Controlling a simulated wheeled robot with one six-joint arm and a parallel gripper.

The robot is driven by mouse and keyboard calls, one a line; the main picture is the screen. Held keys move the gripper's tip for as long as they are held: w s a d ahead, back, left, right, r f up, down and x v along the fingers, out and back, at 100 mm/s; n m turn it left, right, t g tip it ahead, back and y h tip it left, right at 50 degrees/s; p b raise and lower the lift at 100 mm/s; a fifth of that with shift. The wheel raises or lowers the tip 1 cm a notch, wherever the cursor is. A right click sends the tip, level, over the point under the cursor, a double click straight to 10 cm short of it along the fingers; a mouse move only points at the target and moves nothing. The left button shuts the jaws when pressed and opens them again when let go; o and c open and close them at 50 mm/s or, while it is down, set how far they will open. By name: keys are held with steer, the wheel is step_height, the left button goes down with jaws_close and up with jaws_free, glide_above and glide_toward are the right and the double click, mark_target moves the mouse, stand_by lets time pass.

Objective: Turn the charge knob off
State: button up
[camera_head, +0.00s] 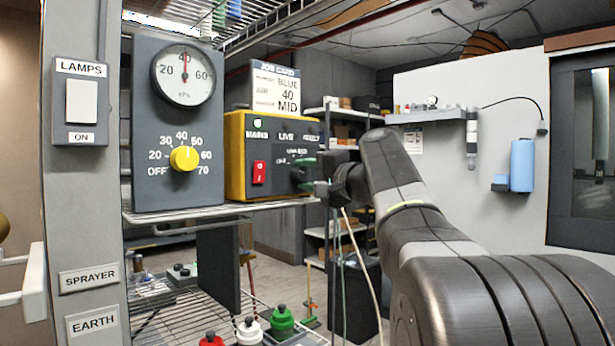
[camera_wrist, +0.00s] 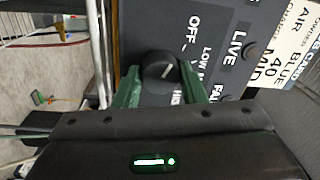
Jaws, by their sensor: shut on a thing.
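The charge knob is a round black knob (camera_wrist: 159,70) with a white pointer mark, on the dark face of a yellow-cased control unit (camera_head: 234,160). In the wrist view the mark points up and right, roughly between the words OFF and LOW; the exact setting is unclear. My gripper (camera_wrist: 160,88) has its green fingers on either side of the knob and is shut on it. In the head view my gripper (camera_head: 308,176) is at the right part of the unit's face and largely hides the knob.
A red rocker switch (camera_head: 259,172) sits left of the knob on the same face. A grey gauge box (camera_head: 150,125) with a yellow dial knob (camera_head: 184,158) stands left on the wire shelf (camera_head: 240,208). A card (camera_head: 275,88) reading BLUE 40 MID stands on top. Bottles (camera_head: 281,320) are below.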

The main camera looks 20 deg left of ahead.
steer(key=o, duration=1)
steer(key=shift+d, duration=0.1)
steer(key=b+v, duration=0.1)
steer(key=v, duration=1.2)
steer(key=shift+s+d, duration=0.2)
steer(key=shift+d, duration=0.05)
steer(key=shift+a+f, duration=0.1)
steer(key=shift+f, duration=0.05)
steer(key=p+x, duration=0.1)
steer(key=x, duration=1.2)
steer(key=shift+w+a, duration=0.2)
steer(key=shift+a, duration=0.1)
